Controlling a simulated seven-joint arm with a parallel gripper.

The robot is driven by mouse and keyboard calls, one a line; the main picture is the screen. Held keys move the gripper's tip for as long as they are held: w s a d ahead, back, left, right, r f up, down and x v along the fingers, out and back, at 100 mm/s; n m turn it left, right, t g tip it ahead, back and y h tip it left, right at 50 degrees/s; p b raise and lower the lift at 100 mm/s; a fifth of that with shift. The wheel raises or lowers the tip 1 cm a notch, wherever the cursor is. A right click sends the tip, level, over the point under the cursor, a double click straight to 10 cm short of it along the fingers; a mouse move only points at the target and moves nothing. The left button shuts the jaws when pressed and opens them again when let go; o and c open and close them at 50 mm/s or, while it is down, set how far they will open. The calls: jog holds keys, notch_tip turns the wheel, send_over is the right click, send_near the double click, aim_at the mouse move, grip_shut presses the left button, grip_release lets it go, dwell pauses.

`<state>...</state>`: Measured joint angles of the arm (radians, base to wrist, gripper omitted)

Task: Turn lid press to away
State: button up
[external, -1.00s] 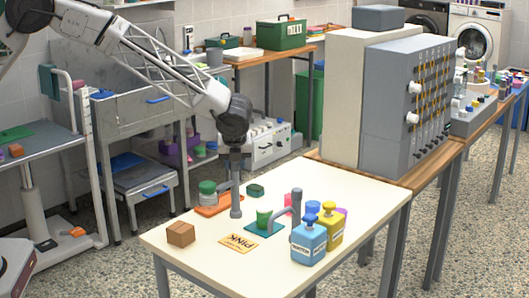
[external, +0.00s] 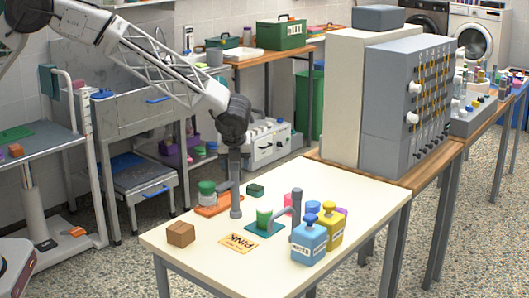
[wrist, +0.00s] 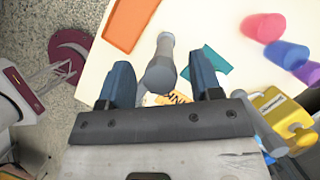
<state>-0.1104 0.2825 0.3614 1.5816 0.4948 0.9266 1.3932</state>
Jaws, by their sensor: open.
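A grey upright post with a rounded top (wrist: 158,76) stands between the two fingers of my gripper (wrist: 162,82) in the wrist view. In the external view the post (external: 236,204) rises from the table just below my gripper (external: 235,168). My gripper is open, with a finger on each side of the post; contact is unclear.
A blue bottle (external: 309,240) and a yellow bottle (external: 331,229) stand right. A brown box (external: 181,234) and the PINK card (external: 238,243) are in front. The table's front left is mostly clear.

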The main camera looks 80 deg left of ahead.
jog(key=shift+r, duration=0.1)
jog(key=v, duration=0.7)
jog(key=shift+d+r, duration=0.2)
jog(key=shift+r, duration=0.1)
jog(key=shift+s, duration=0.1)
jog(key=s+d+r+n+h, duration=0.1)
jog(key=s+d+r+n, duration=0.25)
jog(key=s, duration=0.55)
jog(key=s+d+r+n+t, duration=0.1)
jog(key=s+d+r+n, duration=0.3)
jog(key=s, duration=0.6)
jog(key=s+d+r+n+h, duration=0.1)
jog(key=s+r+n, duration=0.1)
jog(key=s+r, duration=0.5)
jog(key=s+d+f+n+h, duration=0.1)
jog(key=s+f+n, duration=0.1)
jog(key=s, duration=0.8)
jog(key=s+d+f+n+t, duration=0.1)
jog(key=s+d+f+n, duration=0.1)
jog(key=s, duration=0.8)
jog(key=s+d+f+n+h, duration=0.1)
jog(key=s+n, duration=0.3)
jog(key=s, duration=0.6)
jog(key=shift+d+f+t+h, duration=0.3)
jog(key=shift+d+f, duration=0.3)
jog(key=shift+f, duration=0.05)
